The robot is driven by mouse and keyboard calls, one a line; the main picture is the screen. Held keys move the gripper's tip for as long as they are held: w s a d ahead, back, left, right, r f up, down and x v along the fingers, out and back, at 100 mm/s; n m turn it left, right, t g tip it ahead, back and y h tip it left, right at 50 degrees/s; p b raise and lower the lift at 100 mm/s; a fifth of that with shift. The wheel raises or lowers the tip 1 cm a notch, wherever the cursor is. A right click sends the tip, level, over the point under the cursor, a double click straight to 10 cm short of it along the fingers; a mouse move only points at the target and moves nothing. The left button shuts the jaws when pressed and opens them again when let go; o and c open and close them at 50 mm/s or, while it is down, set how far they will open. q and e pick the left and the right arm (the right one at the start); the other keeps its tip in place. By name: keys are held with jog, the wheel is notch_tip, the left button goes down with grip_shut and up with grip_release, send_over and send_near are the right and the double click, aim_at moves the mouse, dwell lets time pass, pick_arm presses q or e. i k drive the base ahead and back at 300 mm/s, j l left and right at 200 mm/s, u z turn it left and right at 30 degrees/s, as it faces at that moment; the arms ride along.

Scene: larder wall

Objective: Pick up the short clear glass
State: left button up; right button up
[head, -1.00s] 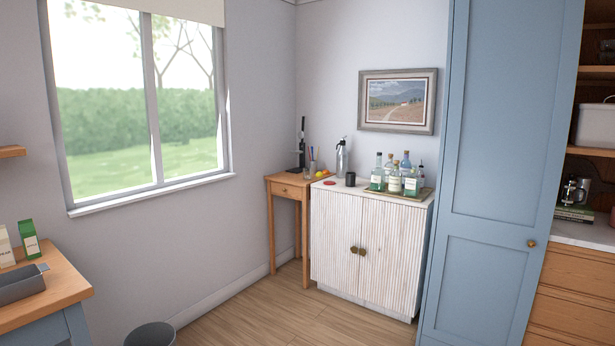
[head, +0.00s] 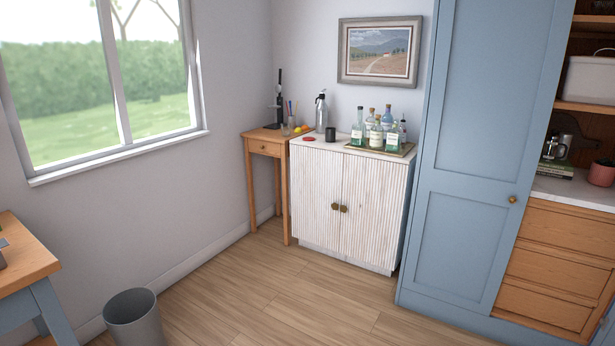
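A small clear, glass-like shape (head: 285,130) shows faintly on the small wooden side table (head: 262,136) in the corner, in front of a holder with pens (head: 291,119). It is too small to tell for sure that it is the short clear glass. Neither of my grippers is in view.
A white ribbed cabinet (head: 340,205) beside the table bears a siphon (head: 321,113), a dark cup (head: 330,134) and a tray with several bottles (head: 376,133). A grey bin (head: 134,318) stands at the lower left, near a wooden worktop (head: 20,262). The wooden floor between is clear.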

aim_at(286, 127)
jog(key=i, duration=2.65)
